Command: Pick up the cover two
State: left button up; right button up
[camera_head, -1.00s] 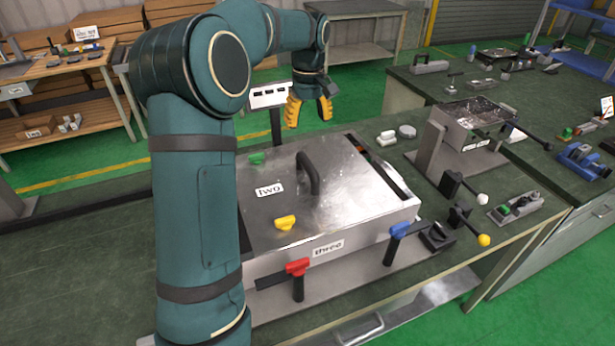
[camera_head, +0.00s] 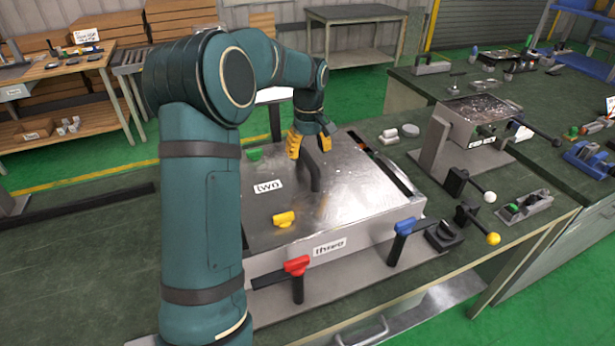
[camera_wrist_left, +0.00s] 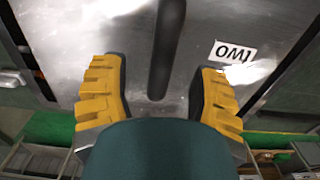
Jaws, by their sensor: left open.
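Cover two (camera_head: 350,200) is a flat metal lid labelled "two" with a dark arched handle (camera_head: 314,174), lying on the metal box labelled "three" (camera_head: 330,247). My left gripper (camera_head: 310,148), with yellow-padded fingers, is open and points down just above the handle. In the left wrist view the dark handle (camera_wrist_left: 167,50) runs between the two open fingers (camera_wrist_left: 160,95), with a gap on each side. The "two" label (camera_wrist_left: 233,52) shows right of the handle there. My right gripper is not in view.
A yellow knob (camera_head: 284,219) and a green knob (camera_head: 254,154) sit on the cover's left side. Red (camera_head: 297,265) and blue (camera_head: 405,227) clamps stand along the box's front. Levers with white and yellow balls (camera_head: 493,239) stand at right.

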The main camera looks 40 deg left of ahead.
pick_arm(q)
notch_tip(320, 180, down, 5)
jog(key=shift+s+a+f+b, duration=0.1)
jog(key=shift+b, duration=0.45)
grip_shut()
